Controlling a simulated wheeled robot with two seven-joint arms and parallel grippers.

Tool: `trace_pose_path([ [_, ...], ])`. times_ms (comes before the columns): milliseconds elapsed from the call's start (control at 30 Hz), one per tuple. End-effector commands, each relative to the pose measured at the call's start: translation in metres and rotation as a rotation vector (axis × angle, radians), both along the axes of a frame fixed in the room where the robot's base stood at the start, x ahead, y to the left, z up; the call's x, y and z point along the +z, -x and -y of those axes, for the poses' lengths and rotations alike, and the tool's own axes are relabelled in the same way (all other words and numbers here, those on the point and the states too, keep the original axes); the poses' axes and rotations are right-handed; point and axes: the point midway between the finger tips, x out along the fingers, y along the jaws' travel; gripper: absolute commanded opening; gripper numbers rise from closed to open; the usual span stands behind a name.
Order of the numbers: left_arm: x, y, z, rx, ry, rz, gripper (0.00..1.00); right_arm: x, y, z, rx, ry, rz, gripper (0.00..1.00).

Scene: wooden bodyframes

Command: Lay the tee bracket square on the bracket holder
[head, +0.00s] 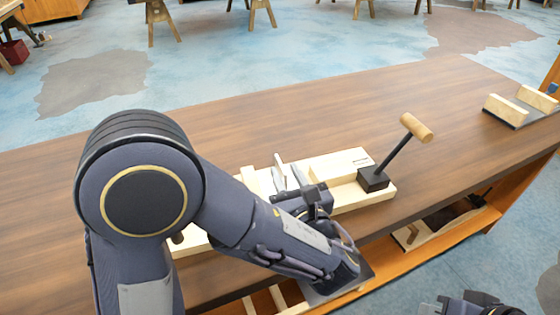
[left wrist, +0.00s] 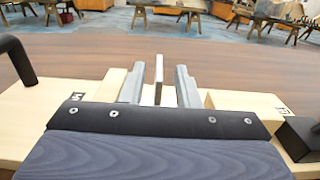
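A thin upright plate (left wrist: 158,80), pale on its edge and grey on one face, stands on a pale wooden fixture (head: 342,163); it also shows in the head view (head: 279,161). It may be part of the tee bracket; its lower part is hidden. My left gripper (head: 289,174) is low over the fixture. In the left wrist view its grey fingers (left wrist: 160,68) are apart, one each side of the plate, with gaps between. I cannot tell for certain which piece is the bracket holder. My right gripper (head: 472,303) is cut off at the bottom right.
A lever with a wooden handle (head: 416,127) rises from a black block (head: 372,179) on the fixture. A dark base with two wooden rails (head: 519,106) sits at the table's far right. The brown tabletop (head: 300,110) behind is clear. Shelves lie below the front edge.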

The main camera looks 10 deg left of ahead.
Motion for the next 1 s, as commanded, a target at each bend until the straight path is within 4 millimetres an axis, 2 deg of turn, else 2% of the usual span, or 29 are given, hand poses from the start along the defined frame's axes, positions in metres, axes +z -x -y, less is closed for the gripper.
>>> trace_pose_path([
  [100,0.0,0.023,0.014,-0.006,-0.002,0.0,0.29,0.0,0.0,0.0,0.0,0.0,0.0,0.0],
  [333,0.0,0.051,0.028,-0.002,0.0,0.001,0.29,0.0,0.0,0.0,0.0,0.0,0.0,0.0],
  [500,0.0,0.057,0.031,0.0,-0.001,0.0,0.29,0.0,0.0,0.0,0.0,0.0,0.0,0.0],
  [1000,0.0,0.056,0.031,0.0,-0.001,0.0,0.29,0.0,0.0,0.0,0.0,0.0,0.0,0.0],
])
